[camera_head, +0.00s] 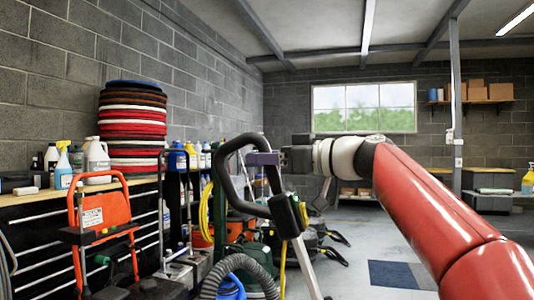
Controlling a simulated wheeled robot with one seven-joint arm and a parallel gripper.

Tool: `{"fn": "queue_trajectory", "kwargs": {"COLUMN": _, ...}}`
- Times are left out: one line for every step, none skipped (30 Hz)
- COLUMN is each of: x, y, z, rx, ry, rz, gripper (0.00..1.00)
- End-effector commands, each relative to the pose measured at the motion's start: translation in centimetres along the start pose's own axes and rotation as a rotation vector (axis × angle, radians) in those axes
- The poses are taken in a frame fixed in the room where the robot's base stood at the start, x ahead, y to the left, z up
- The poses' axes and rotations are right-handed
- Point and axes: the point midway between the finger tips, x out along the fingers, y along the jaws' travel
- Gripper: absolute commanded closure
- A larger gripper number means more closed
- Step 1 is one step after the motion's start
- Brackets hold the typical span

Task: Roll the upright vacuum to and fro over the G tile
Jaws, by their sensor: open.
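The upright vacuum shows as a black loop handle (226,180) on a grey pole (306,268) that runs down out of the bottom of the picture. Its floor head is out of view. My gripper (256,159) is open at the upper right part of the loop. Its purple-grey fingers overlap the loop in the picture; I cannot tell whether they are around it or just beside it. Floor tiles, one dark blue (391,274) and one grey (425,275), lie at the lower right. No letter is readable, so I cannot tell which is the G tile.
An orange-framed machine (103,215) stands at the left before a bench with bottles and a stack of round pads (133,130). Hoses, a blue bucket (231,288) and other floor machines (310,235) crowd the middle. Bare floor (350,250) shows right of the pole.

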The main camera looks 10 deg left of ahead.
Motion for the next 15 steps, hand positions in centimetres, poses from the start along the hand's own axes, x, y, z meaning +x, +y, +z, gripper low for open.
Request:
{"fn": "queue_trajectory", "kwargs": {"x": 0.10, "y": -0.01, "z": 0.00, "rx": 0.000, "ry": 0.000, "rz": 0.000, "gripper": 0.55}}
{"fn": "queue_trajectory", "kwargs": {"x": 0.11, "y": -0.01, "z": 0.02, "rx": 0.000, "ry": 0.000, "rz": 0.000, "gripper": 0.55}}
{"fn": "queue_trajectory", "kwargs": {"x": 0.11, "y": -0.01, "z": 0.03, "rx": 0.000, "ry": 0.000, "rz": 0.000, "gripper": 0.55}}
{"fn": "queue_trajectory", "kwargs": {"x": 0.10, "y": -0.01, "z": 0.04, "rx": 0.000, "ry": 0.000, "rz": 0.000, "gripper": 0.55}}
{"fn": "queue_trajectory", "kwargs": {"x": 0.10, "y": -0.01, "z": 0.05, "rx": 0.000, "ry": 0.000, "rz": 0.000, "gripper": 0.55}}
{"fn": "queue_trajectory", "kwargs": {"x": 0.09, "y": -0.01, "z": 0.05, "rx": 0.000, "ry": 0.000, "rz": 0.000, "gripper": 0.55}}
{"fn": "queue_trajectory", "kwargs": {"x": 0.09, "y": -0.01, "z": 0.05, "rx": 0.000, "ry": 0.000, "rz": 0.000, "gripper": 0.56}}
{"fn": "queue_trajectory", "kwargs": {"x": 0.08, "y": -0.01, "z": 0.04, "rx": 0.000, "ry": 0.000, "rz": 0.000, "gripper": 0.60}}
{"fn": "queue_trajectory", "kwargs": {"x": 0.08, "y": -0.01, "z": 0.04, "rx": 0.000, "ry": 0.000, "rz": 0.000, "gripper": 0.65}}
{"fn": "queue_trajectory", "kwargs": {"x": 0.08, "y": -0.01, "z": 0.04, "rx": 0.000, "ry": 0.000, "rz": 0.000, "gripper": 0.69}}
{"fn": "queue_trajectory", "kwargs": {"x": 0.07, "y": -0.01, "z": 0.04, "rx": 0.000, "ry": 0.000, "rz": 0.000, "gripper": 0.73}}
{"fn": "queue_trajectory", "kwargs": {"x": 0.07, "y": -0.01, "z": 0.04, "rx": 0.000, "ry": 0.000, "rz": 0.000, "gripper": 0.79}}
{"fn": "queue_trajectory", "kwargs": {"x": 0.07, "y": -0.01, "z": 0.04, "rx": 0.000, "ry": 0.000, "rz": 0.000, "gripper": 0.82}}
{"fn": "queue_trajectory", "kwargs": {"x": 0.07, "y": -0.01, "z": 0.04, "rx": 0.000, "ry": 0.000, "rz": 0.000, "gripper": 0.86}}
{"fn": "queue_trajectory", "kwargs": {"x": 0.06, "y": -0.01, "z": 0.04, "rx": 0.000, "ry": 0.000, "rz": 0.000, "gripper": 0.92}}
